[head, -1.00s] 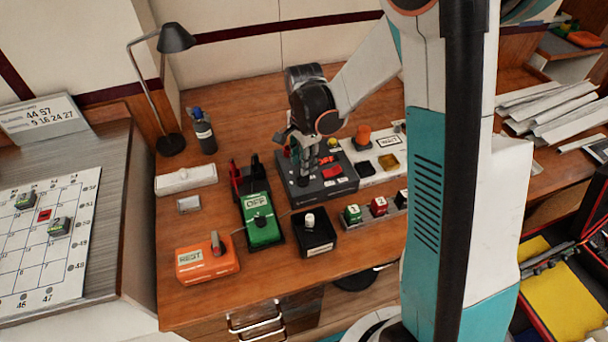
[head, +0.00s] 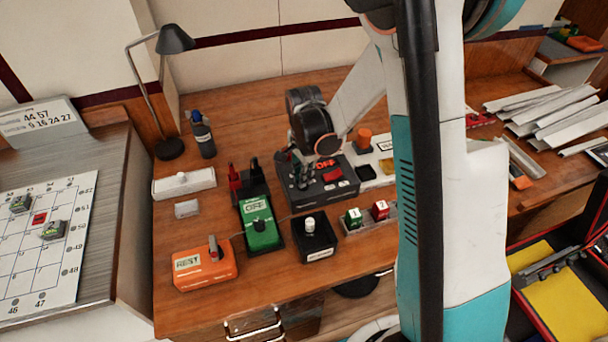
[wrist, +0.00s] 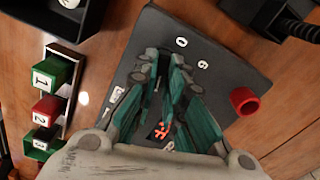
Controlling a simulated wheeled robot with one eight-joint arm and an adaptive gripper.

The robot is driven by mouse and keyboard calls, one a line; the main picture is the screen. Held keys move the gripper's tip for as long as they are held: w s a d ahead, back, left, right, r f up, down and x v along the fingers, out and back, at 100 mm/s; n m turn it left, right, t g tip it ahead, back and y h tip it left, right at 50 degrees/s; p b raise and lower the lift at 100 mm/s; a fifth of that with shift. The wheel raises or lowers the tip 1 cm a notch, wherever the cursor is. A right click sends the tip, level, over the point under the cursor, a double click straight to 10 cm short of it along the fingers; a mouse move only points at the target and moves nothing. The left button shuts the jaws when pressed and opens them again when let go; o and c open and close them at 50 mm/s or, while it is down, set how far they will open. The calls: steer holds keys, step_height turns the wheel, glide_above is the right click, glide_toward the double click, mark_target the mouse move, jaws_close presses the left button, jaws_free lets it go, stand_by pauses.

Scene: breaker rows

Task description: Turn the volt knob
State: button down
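A dark panel box (head: 318,184) stands on the desk, with a small red lit readout that appears to say OFF (head: 325,164). In the wrist view the panel (wrist: 215,75) carries white characters and a red knob or button (wrist: 243,100) at its right. My gripper (wrist: 163,72) is over this panel, with its teal-padded fingers pointing down at it. The fingertips are close together, and I cannot tell whether anything is between them. No knob labelled volt is readable; the panel part under the fingers is hidden. In the head view my gripper (head: 298,172) is mostly hidden by the wrist.
A black box with a white knob (head: 310,224), a green OFF meter (head: 262,235) and an orange box (head: 205,268) stand nearby. Numbered cubes (head: 354,217) sit in a holder in front. A white panel (head: 372,160) adjoins on the right. A lamp (head: 174,40) stands at the back left.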

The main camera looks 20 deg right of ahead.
steer(key=shift+n, duration=0.3)
steer(key=n, duration=0.4)
steer(key=shift+b, duration=0.35)
steer(key=n, duration=0.5)
steer(key=shift+w+a+n+b, duration=0.1)
steer(key=shift+n+b, duration=0.2)
steer(key=shift+n, duration=0.1)
steer(key=n, duration=0.4)
steer(key=shift+a+n, duration=0.1)
steer(key=shift+n, duration=0.2)
steer(key=n, duration=0.4)
steer(key=shift+n, duration=0.3)
steer(key=c, duration=1.7)
jaws_free()
steer(key=shift+o, duration=0.2)
